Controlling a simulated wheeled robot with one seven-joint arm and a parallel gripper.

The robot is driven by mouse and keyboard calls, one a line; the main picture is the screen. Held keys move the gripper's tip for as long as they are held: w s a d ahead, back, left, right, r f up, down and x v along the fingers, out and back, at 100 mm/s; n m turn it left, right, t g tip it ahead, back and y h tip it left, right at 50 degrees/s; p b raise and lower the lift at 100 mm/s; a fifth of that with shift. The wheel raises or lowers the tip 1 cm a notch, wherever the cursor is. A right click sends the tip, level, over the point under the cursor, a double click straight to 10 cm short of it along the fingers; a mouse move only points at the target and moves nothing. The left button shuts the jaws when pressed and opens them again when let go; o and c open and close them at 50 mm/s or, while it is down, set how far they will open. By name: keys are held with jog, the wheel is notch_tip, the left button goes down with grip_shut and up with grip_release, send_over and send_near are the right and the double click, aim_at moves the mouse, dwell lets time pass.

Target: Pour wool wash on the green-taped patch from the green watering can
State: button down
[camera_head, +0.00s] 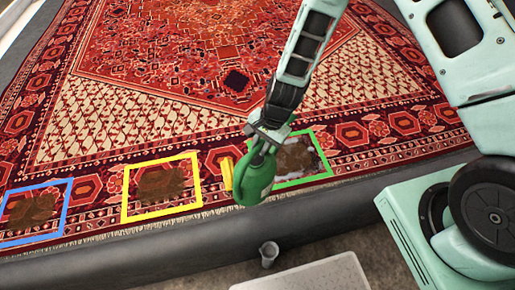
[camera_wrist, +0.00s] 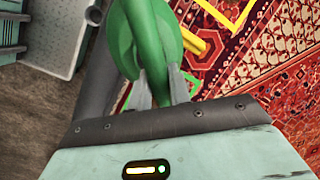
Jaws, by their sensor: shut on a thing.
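My gripper (camera_head: 266,134) is shut on the green watering can (camera_head: 252,181) and holds it over the rug's front border. In the wrist view, the can (camera_wrist: 146,42) sits between the fingers (camera_wrist: 162,92). The can overlaps the left side of the green-taped patch (camera_head: 303,182). Inside the green tape is a brown stain with whitish, foam-like areas around it (camera_head: 316,155). The can's yellow spout end (camera_head: 227,174) points left, toward the yellow-taped patch. I cannot tell whether any liquid is leaving it.
A yellow-taped patch (camera_head: 126,191) and a blue-taped patch (camera_head: 66,207), both with brown stains, lie to the left on the red rug (camera_head: 205,55). A dark ledge (camera_head: 180,239) runs along the front. A small grey cup (camera_head: 268,255) and a pale tray (camera_head: 310,276) are in front of it.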

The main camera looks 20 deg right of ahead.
aim_at(270, 158)
jog(key=shift+w+d+f+g+y+b, duration=0.6)
jog(key=shift+w+d+f+b, duration=0.5)
jog(key=shift+f, duration=0.1)
jog(key=w+d+f+b, duration=0.1)
jog(key=w+d+f+g+y+b, duration=0.1)
jog(key=f+b, duration=0.1)
jog(key=w+d+f+y+b, duration=0.1)
jog(key=b, duration=0.1)
jog(key=shift+f+m+g, duration=0.15)
jog(key=shift+m+g, duration=0.15)
jog(key=shift+g, duration=0.1)
jog(key=shift+w+d+f+g+y+b, duration=0.7)
jog(key=shift+d+f+b, duration=0.3)
jog(key=shift+b, duration=0.7)
jog(key=shift+s+r, duration=0.1)
jog(key=shift+s, duration=0.35)
jog(key=shift+s+p, duration=0.9)
jog(key=shift+s, duration=2.55)
jog(key=shift+a, duration=2.65)
jog(key=w+b, duration=0.1)
jog(key=w, duration=0.7)
